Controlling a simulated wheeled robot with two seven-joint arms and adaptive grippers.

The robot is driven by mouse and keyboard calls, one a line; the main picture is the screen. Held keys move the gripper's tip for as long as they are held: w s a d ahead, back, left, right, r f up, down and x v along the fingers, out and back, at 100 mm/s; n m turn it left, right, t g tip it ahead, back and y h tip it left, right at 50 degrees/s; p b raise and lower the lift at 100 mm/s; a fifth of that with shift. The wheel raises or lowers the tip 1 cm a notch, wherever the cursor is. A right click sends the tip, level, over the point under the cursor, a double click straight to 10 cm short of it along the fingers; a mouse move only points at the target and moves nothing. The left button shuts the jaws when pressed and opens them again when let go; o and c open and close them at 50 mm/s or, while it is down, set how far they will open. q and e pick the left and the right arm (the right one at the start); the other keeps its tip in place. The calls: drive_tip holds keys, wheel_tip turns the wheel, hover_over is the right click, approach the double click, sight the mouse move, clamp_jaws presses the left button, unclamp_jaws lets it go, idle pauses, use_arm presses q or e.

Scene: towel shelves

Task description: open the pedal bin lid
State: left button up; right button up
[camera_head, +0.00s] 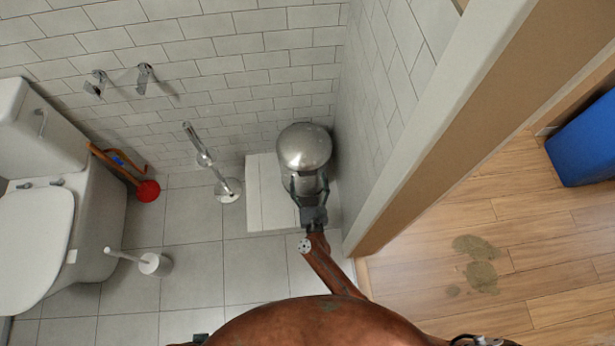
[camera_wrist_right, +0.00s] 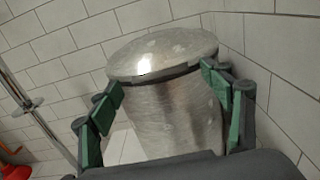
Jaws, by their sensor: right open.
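The pedal bin is a shiny metal cylinder with a domed lid (camera_head: 304,146), standing on a low white block in the corner. In the right wrist view the lid (camera_wrist_right: 165,50) rests down on the bin body (camera_wrist_right: 175,115), with a dark band under its rim. My right gripper (camera_head: 308,187) is open at the bin's near side. In the right wrist view its green-padded fingers (camera_wrist_right: 160,85) spread to both sides of the upper body, their tips just below the lid rim. Whether they touch is unclear. The pedal is hidden.
The white block (camera_head: 262,205) extends left of the bin. A metal stand (camera_head: 229,190), a red plunger (camera_head: 148,191), a toilet brush (camera_head: 155,264) and a toilet (camera_head: 92,225) are further left. Tiled walls close in behind and right. Grey floor (camera_head: 190,290) is clear in front.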

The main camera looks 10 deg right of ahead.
drive_tip(key=shift+w, duration=0.35)
drive_tip(key=shift+c, duration=0.4)
drive_tip(key=c, duration=1.6)
